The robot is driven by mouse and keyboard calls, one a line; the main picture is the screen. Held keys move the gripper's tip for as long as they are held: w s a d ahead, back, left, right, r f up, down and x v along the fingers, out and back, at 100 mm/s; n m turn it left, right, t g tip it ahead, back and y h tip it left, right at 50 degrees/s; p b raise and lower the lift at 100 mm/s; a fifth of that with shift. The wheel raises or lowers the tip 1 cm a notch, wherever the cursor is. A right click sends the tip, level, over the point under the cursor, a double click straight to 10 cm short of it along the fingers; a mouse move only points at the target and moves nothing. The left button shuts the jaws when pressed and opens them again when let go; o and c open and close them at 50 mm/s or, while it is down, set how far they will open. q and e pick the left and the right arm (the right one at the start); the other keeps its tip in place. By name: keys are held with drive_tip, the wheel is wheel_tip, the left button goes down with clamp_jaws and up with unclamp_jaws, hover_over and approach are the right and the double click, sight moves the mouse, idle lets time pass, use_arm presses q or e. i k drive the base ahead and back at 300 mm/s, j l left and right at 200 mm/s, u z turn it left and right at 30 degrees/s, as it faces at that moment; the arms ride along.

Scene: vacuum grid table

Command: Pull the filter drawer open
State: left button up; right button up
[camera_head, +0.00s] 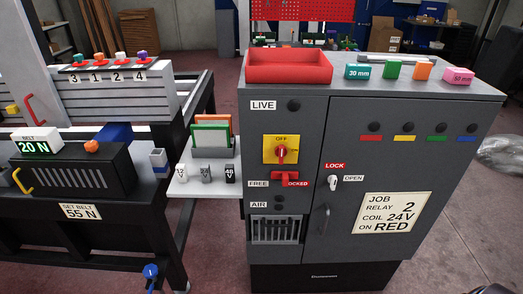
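No part is marked as a filter drawer. A light slatted grille (275,230) sits low on the left of the grey cabinet's front (455,130), below the AIR label (259,205). It looks flush with the front, and I cannot tell whether it is a drawer face. On a white side shelf (190,187) left of the cabinet, a grey holder (213,152) carries a green-framed panel (209,136) and an orange one behind it.
A red tray (288,68) and several coloured blocks stand on the cabinet top. A red switch (281,155), a red slider (290,179) and a door handle (324,218) stick out in front. A black machine table (75,254) stands left; floor lies between.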

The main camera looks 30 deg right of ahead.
sight(265, 233)
drive_tip(key=k+l+z, duration=0.15)
drive_tip(key=z, duration=0.75)
